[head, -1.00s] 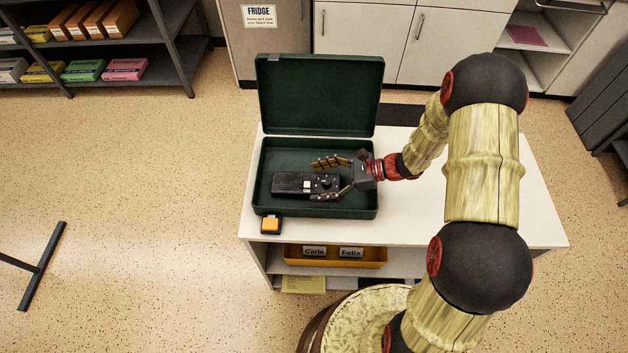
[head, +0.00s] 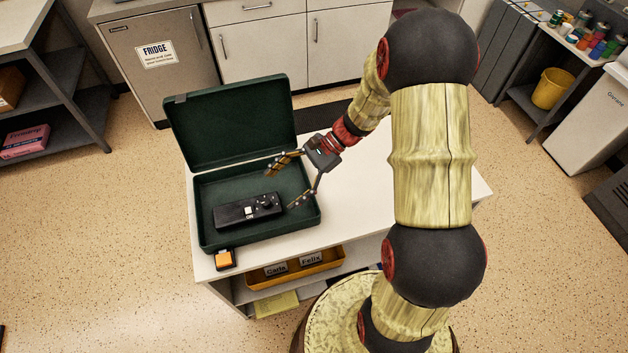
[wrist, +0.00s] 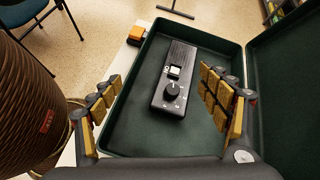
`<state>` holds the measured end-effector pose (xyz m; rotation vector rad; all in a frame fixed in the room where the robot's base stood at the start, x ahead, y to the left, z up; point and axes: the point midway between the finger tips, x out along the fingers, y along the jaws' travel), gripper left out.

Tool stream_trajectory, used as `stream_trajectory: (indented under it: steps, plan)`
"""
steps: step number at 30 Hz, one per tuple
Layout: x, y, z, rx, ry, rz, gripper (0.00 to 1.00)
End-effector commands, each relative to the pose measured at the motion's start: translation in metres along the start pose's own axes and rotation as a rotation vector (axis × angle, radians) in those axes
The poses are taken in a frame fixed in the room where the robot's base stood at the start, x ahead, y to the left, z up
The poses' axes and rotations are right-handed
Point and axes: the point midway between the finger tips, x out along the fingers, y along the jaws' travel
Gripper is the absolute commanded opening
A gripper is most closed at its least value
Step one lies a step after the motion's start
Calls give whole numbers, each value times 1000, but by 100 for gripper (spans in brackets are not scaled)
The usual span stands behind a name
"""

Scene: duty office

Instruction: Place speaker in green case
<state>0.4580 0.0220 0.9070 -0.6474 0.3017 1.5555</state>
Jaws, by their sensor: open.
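The black speaker (head: 247,210), with a white button and a round knob, lies flat inside the open green case (head: 205,232). It also shows in the wrist view (wrist: 178,78), resting on the case floor with clear space around it. The case's lid stands raised at the back in the head view. My gripper (head: 283,184) is open and empty, above the right part of the case, just off the speaker's knob end. In the wrist view its fingers (wrist: 163,108) are spread wide on either side of the speaker's near end, not touching it.
The case stands on a white-topped unit (head: 360,180). A small orange and black item (head: 225,259) sits beside the case's front left corner. A yellow tray (head: 296,269) with name labels is on the shelf below. The top to the right of the case is bare.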

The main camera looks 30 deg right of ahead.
Motion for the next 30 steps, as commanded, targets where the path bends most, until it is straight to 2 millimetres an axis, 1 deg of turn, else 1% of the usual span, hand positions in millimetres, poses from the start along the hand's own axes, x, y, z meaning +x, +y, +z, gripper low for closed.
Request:
stream_trajectory:
  steps: [1, 3, 6, 12, 21, 27, 30]
  plan:
    - [-6, 3, 18, -73, 44, 31, 77]
    - [-12, 10, 37, -171, 104, 79, 77]
    - [-24, 22, 62, -310, 192, 142, 77]
    - [-48, 46, 105, -588, 370, 256, 77]
    - [-91, 82, 156, -1002, 654, 397, 77]
    - [-121, 103, 182, -1258, 849, 467, 77]
    - [-133, 110, 191, -1355, 928, 491, 77]
